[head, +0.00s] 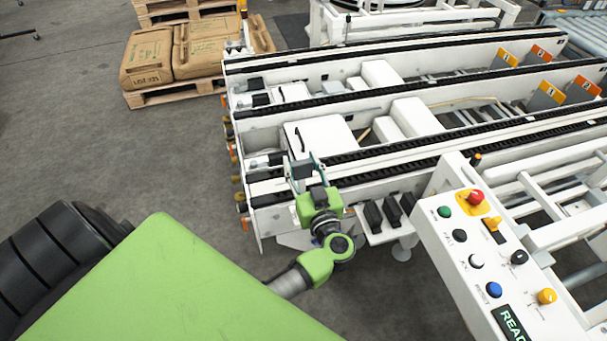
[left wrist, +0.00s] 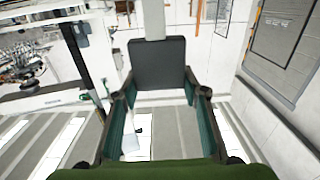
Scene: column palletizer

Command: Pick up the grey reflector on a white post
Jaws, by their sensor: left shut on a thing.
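The grey reflector (left wrist: 158,63) is a dark, flat, rounded square in the left wrist view, with a white post (left wrist: 153,20) rising above it in the picture. My left gripper (left wrist: 160,88) has its two fingers on either side of the reflector and is shut on it. In the head view the gripper (head: 312,168) is at the near end of the white conveyor, with the small grey reflector (head: 301,169) at its fingertips. The post is hard to make out there. My right gripper is in neither view.
The white conveyor frame (head: 262,221) with black chains lies just beyond the gripper. A control panel (head: 455,228) with coloured buttons stands close on the right. A pallet (head: 185,92) with brown sacks stands at the back left. The grey floor at left is clear.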

